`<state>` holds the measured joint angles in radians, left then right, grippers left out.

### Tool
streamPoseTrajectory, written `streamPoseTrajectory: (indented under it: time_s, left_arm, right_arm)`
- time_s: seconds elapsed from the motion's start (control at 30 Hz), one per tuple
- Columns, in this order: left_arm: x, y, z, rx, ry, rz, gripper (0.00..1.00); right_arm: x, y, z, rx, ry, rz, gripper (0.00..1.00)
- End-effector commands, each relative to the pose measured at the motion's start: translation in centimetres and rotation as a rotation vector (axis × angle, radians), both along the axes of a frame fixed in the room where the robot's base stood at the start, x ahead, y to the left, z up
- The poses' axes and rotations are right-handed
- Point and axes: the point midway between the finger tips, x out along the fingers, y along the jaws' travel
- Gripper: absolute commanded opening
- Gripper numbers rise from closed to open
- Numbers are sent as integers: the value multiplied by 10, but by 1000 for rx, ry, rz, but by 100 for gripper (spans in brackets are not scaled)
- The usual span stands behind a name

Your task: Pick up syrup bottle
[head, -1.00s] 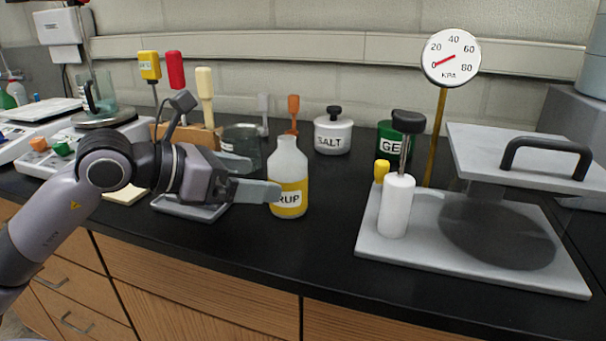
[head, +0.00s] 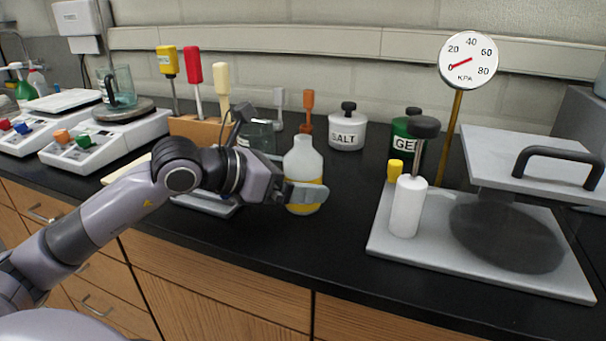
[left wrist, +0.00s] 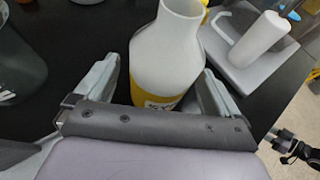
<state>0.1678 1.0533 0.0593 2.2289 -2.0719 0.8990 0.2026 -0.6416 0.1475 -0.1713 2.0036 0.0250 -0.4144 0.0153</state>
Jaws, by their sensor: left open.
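The syrup bottle (head: 303,160) is white with a yellow label and stands upright on the black counter. My left gripper (head: 305,192) is at its lower half, with one finger across the front of the label. In the left wrist view the bottle (left wrist: 166,55) stands between the two spread fingers of my left gripper (left wrist: 160,85). The fingers are open, one on each side, and a dark gap shows between the left finger and the bottle. The label's text is mostly hidden.
Right of the bottle is a grey press base (head: 385,245) with a white cylinder (head: 408,205) and a gauge (head: 468,60). Behind stand a salt jar (head: 346,130), a green jar (head: 402,138) and a glass beaker (head: 262,138). A tool block (head: 190,127) is at left.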

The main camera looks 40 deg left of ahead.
Motion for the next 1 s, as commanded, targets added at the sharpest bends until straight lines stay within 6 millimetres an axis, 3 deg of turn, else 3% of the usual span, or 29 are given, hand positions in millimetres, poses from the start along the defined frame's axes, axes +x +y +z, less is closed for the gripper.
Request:
streamPoseTrajectory:
  time_s: [0.47, 0.6, 0.67, 1.0]
  left_arm:
    - [10, -5, -5, 1, -1, -2, 96]
    - [10, -5, -5, 1, -1, -2, 51]
    - [10, -5, -5, 1, -1, -2, 35]
    - [10, -5, -2, 1, -3, -2, 35]
  right_arm:
    - [-1, -1, 0, -1, 1, -4, 43]
    - [-1, -1, 0, -1, 2, -4, 43]
    - [-1, -1, 0, -1, 3, -4, 43]
    - [-1, 1, 1, 1, 2, -1, 43]
